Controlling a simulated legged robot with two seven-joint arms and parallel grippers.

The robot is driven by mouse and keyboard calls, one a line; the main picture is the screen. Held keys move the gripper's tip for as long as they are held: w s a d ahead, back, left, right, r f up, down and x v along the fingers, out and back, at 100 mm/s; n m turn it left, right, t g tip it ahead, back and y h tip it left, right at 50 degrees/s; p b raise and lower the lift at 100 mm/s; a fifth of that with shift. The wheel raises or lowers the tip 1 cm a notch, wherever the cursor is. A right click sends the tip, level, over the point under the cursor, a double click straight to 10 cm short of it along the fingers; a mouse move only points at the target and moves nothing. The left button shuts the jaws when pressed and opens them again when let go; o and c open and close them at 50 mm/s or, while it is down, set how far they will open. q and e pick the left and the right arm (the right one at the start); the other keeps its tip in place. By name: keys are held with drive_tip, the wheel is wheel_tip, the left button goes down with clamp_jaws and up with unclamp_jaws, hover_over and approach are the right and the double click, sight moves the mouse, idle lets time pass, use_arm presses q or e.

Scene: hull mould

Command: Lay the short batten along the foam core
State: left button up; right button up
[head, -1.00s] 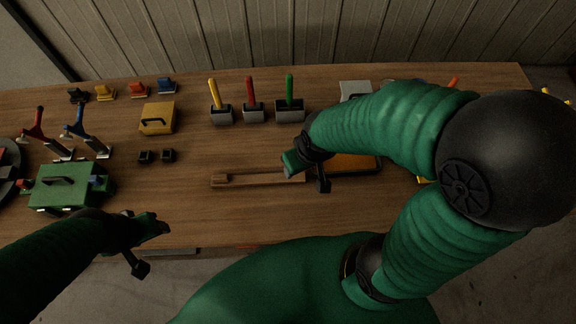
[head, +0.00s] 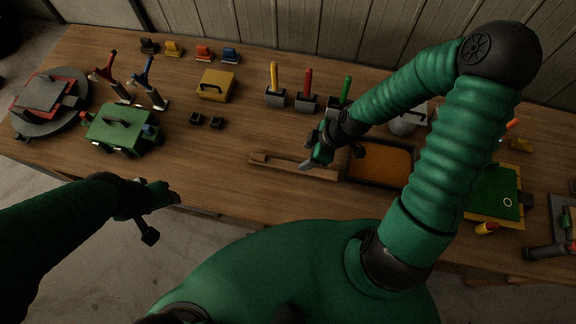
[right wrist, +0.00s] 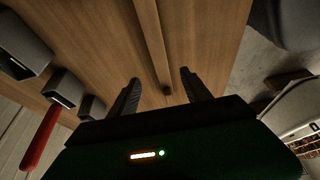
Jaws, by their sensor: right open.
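A slim wooden strip, seemingly the short batten (head: 291,167), lies on the table with a small block at its left end. My right gripper (head: 333,158) is open above its right end. In the right wrist view the strip (right wrist: 152,40) runs between the two spread fingers (right wrist: 160,88), not gripped. An orange-brown panel in a dark-rimmed tray, perhaps the foam core (head: 380,164), lies just right of the strip. My left gripper (head: 160,215) is open and empty off the table's front edge.
A yellow box (head: 215,85), two small black blocks (head: 207,121) and a green case (head: 122,128) are to the left. A green board (head: 493,193) lies right.

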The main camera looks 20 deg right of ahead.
hover_over(292, 165)
drive_tip(key=s+d, duration=0.2)
drive_tip(key=f, duration=0.5)
drive_tip(key=shift+w+a, duration=0.2)
drive_tip(key=shift+w, duration=0.05)
drive_tip(key=shift+f, duration=0.3)
drive_tip(key=x, duration=0.3)
drive_tip(key=shift+w+f+p, duration=0.1)
drive_tip(key=shift+f+p, duration=0.2)
drive_tip(key=shift+f, duration=0.15)
drive_tip(key=shift+w+a+f, duration=0.1)
drive_tip(key=shift+f, duration=0.2)
drive_tip(key=shift+a, duration=0.4)
drive_tip(key=c, duration=0.7)
drive_tip(key=shift+d, duration=0.3)
clamp_jaws()
